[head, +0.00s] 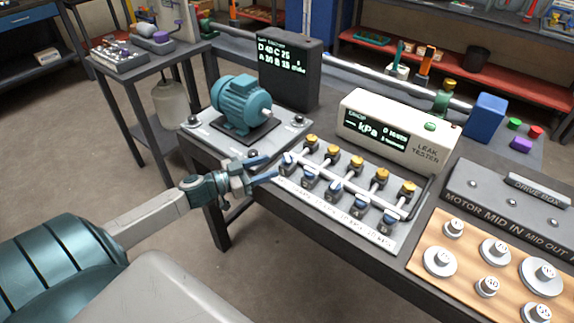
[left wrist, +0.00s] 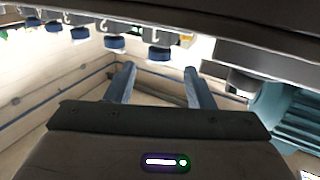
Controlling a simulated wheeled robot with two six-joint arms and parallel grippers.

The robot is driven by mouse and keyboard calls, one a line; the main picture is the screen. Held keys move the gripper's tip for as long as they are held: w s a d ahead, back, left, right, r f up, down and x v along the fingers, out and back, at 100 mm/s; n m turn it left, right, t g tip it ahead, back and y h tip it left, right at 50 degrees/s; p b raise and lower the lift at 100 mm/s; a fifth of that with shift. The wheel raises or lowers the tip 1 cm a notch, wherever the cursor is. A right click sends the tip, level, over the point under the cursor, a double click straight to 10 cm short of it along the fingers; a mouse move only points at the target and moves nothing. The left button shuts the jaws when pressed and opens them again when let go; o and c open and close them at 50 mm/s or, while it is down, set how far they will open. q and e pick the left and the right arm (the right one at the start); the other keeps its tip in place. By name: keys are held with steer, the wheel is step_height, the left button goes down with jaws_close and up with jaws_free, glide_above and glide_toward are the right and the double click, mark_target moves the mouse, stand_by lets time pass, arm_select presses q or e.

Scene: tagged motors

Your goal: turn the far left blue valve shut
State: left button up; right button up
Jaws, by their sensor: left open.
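A row of several small valves with blue handles stands on a pale plate at the front of the bench. The far left blue valve (head: 288,159) is the one closest to the teal motor. In the left wrist view it appears as the rightmost blue knob (left wrist: 159,54), ahead of my fingers and between them in the picture. My left gripper (head: 275,168) is open and empty, just to the left of this valve. Its two blue fingers also show in the left wrist view (left wrist: 160,82). I cannot tell whether a fingertip touches the valve. My right gripper is out of view.
The teal motor (head: 241,103) on its plate stands behind my left gripper, with a dark display box (head: 290,80) behind it. A leak tester (head: 395,130) stands behind the valves. A wooden board (head: 463,278) with metal weights lies at the right.

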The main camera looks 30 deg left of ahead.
mark_target(287, 159)
arm_select(q)
steer(key=shift+w+d+r, duration=0.25)
steer(key=shift+w+d, duration=0.2)
steer(key=shift+w, duration=0.35)
steer(key=p+x, duration=0.3)
steer(key=x, duration=0.1)
steer(key=shift+w+d+f, duration=0.1)
steer(key=shift+w+d, duration=0.25)
steer(key=shift+w, duration=0.15)
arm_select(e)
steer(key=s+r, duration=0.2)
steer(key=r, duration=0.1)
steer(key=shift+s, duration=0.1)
arm_select(q)
steer(key=shift+f, duration=0.1)
steer(key=c, duration=0.9)
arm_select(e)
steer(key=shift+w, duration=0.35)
